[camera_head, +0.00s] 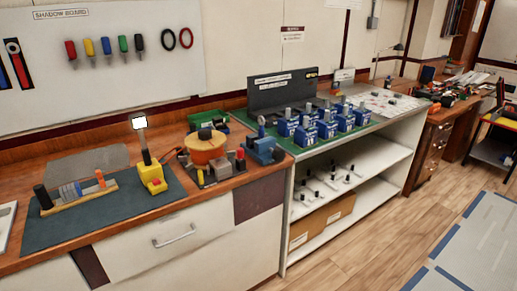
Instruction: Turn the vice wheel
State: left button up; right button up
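A small blue vice-like device (266,152) stands near the front right corner of the wooden bench. A small blue-grey upright part (262,127) shows above it; I cannot tell whether this is its wheel. Neither of my grippers is in view, and nothing is touching the device.
Left of the vice are an orange round drum (206,149), small blocks and a green bin (209,118). A yellow lamp base (152,177) stands on a dark mat (100,217). To the right, a green-topped shelf unit (296,148) carries several blue breaker-like units. The floor ahead is clear.

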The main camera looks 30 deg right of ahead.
aim_at(279, 154)
jog(key=z, duration=1.25)
jog(key=i+l+u, duration=0.15)
jog(key=i, duration=0.25)
jog(key=i+l+u, duration=0.15)
jog(key=i, duration=0.25)
